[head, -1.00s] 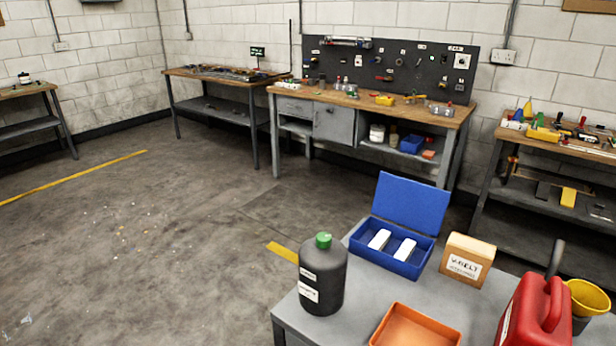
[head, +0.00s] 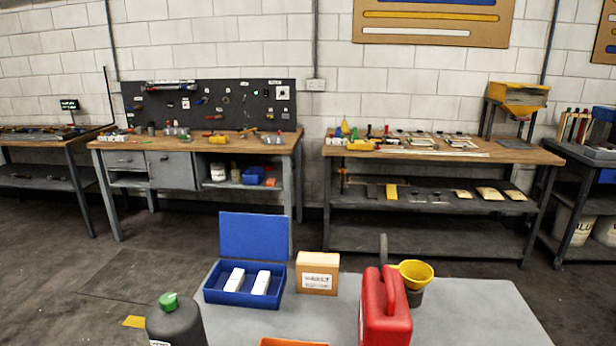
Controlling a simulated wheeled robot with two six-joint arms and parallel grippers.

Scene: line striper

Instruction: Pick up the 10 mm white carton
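Two small white cartons lie side by side in an open blue box (head: 228,297) on the grey table in front of me. One is the left white carton (head: 234,280), the other the right white carton (head: 261,283). The box's blue lid (head: 253,236) stands up at the back. I cannot read any size marking on either carton, so I cannot tell which is the 10 mm one. Neither of my grippers is in view.
On the grey table (head: 470,312) stand a brown V-belt box (head: 317,272), a red can (head: 385,308), a yellow funnel (head: 416,272), a dark green-capped bottle (head: 175,322) and an orange tray (head: 290,342). Its right side is clear. Workbenches (head: 440,150) line the wall.

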